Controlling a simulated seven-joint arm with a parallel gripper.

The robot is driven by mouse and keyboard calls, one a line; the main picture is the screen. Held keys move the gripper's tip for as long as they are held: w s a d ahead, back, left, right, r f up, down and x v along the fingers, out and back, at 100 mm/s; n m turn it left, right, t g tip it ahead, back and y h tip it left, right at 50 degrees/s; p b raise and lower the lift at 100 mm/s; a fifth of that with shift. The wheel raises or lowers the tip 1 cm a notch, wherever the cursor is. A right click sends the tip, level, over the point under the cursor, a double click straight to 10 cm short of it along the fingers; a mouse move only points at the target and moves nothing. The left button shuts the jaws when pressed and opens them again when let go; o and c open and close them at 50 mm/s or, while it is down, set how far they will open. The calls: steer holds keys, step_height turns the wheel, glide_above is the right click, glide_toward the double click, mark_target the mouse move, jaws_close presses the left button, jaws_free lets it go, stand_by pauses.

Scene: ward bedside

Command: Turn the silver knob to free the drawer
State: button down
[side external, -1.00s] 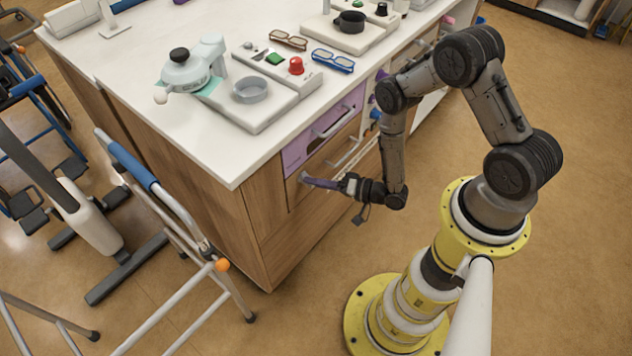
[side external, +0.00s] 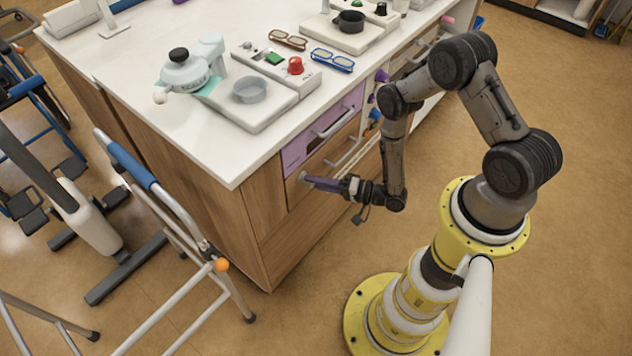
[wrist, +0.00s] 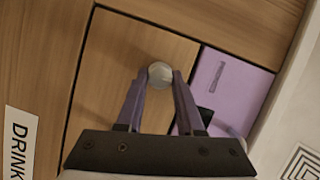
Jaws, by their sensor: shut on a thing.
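The silver knob (wrist: 160,74) is a round, pale metal knob on the wooden drawer front (wrist: 110,60). In the side external view the knob (side external: 303,176) shows at the left part of the wooden front, below the purple drawer. My gripper (wrist: 160,80) has purple fingers, one on each side of the knob, shut on it. In the side external view my gripper (side external: 308,180) reaches the cabinet from the right, its fingertips at the knob. Part of the knob is hidden by the fingers in that view.
A purple drawer front (side external: 302,148) with a pale bar handle (side external: 333,122) is above the knob. The worktop (side external: 165,127) holds a grey dish (side external: 249,90), a red knob (side external: 296,66) and glasses (side external: 332,61). A walker frame (side external: 190,225) stands left of the cabinet.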

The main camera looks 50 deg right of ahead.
steer(key=c, duration=0.5)
jaws_free()
steer(key=shift+c, duration=0.2)
steer(key=v, duration=1.3)
steer(key=shift+s+d, duration=0.15)
steer(key=shift+s, duration=0.2)
steer(key=shift+r, duration=0.1)
